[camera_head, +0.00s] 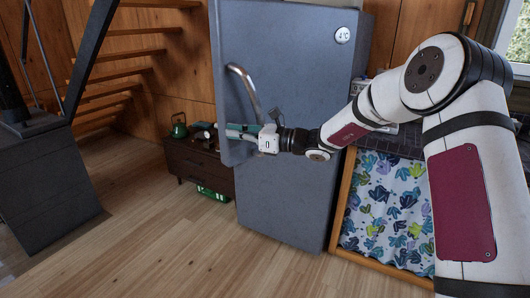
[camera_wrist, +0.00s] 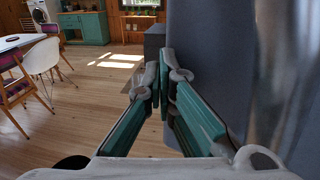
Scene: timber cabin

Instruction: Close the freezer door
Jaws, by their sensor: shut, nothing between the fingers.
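The grey-blue freezer (camera_head: 290,190) stands upright in the middle of the head view. Its upper door (camera_head: 228,100) sticks out to the left past the lower body and looks ajar; how wide the gap is, I cannot tell. A curved metal handle (camera_head: 243,80) is on the door. My gripper (camera_head: 226,130) is shut and empty, with teal fingers, just below the handle and in front of the door. In the wrist view the fingertips (camera_wrist: 162,77) meet beside a large grey panel (camera_wrist: 208,60) at the right. Whether they touch it, I cannot tell.
A low dark cabinet (camera_head: 190,165) with a green kettle (camera_head: 179,127) stands left of the freezer. Wooden stairs (camera_head: 110,85) and a dark block (camera_head: 45,190) are further left. A patterned curtain (camera_head: 385,210) hangs at right. Wooden floor (camera_head: 170,245) in front is clear.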

